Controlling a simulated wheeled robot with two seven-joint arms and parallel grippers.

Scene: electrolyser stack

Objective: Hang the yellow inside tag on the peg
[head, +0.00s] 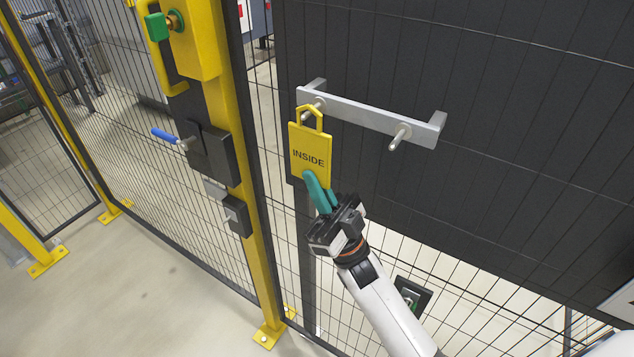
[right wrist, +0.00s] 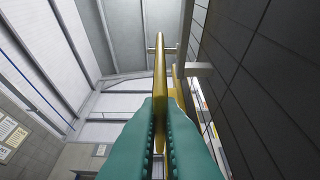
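The yellow INSIDE tag (head: 310,155) hangs upright in front of a grey bar (head: 365,114) with two pegs. My right gripper (head: 318,190) is shut on the tag's lower end with its teal fingers. The tag's open top loop is at the left peg (head: 318,102). In the right wrist view the tag (right wrist: 160,85) is edge-on between the fingers (right wrist: 160,130), and a peg (right wrist: 150,50) shows on both sides of its top. The peg appears to pass through the loop; whether the loop rests on it I cannot tell. My left gripper is out of view.
The right peg (head: 400,138) is bare. The bar is mounted on a dark panel (head: 520,110) of the mesh fence. A yellow post (head: 245,185) stands left, with a lock box, a blue-handled lever (head: 166,136) and a green knob (head: 157,27).

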